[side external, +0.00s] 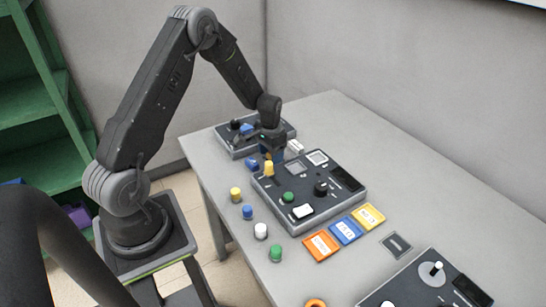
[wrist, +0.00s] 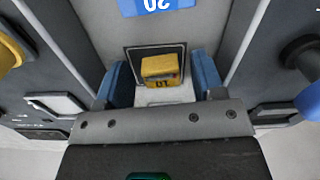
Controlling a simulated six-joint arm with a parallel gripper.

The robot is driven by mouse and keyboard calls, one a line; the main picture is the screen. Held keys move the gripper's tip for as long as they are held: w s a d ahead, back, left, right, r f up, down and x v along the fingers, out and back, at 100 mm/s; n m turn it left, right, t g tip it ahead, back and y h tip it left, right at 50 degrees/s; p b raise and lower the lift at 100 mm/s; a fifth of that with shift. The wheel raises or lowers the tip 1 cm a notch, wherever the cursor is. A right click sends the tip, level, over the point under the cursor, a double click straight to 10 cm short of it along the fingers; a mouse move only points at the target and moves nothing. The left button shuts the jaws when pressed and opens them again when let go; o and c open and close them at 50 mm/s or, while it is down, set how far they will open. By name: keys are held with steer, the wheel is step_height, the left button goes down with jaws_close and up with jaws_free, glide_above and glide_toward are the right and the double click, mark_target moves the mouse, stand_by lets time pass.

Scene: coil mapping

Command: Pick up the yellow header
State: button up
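The yellow header (wrist: 162,68) is a small block with upside-down dark "10" lettering on its near face. In the wrist view it sits at a dark-framed square on the grey surface. My gripper (wrist: 163,78) has its two blue fingertips on either side of the header, with a visible gap on each side. It is open and holds nothing. In the side view my gripper (side external: 272,154) is low between the two control panels, and I cannot make out the header there.
A near panel (side external: 330,203) and a far panel (side external: 230,145) with knobs flank my gripper. A blue "20" label (wrist: 158,7) lies beyond the header. Several coloured knobs, including a green one (side external: 276,252), stand along the table's left edge. Orange, blue and yellow cards lie nearer the camera.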

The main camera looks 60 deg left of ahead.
steer(key=c, duration=0.8)
steer(key=shift+c, duration=0.2)
steer(key=shift+r, duration=0.1)
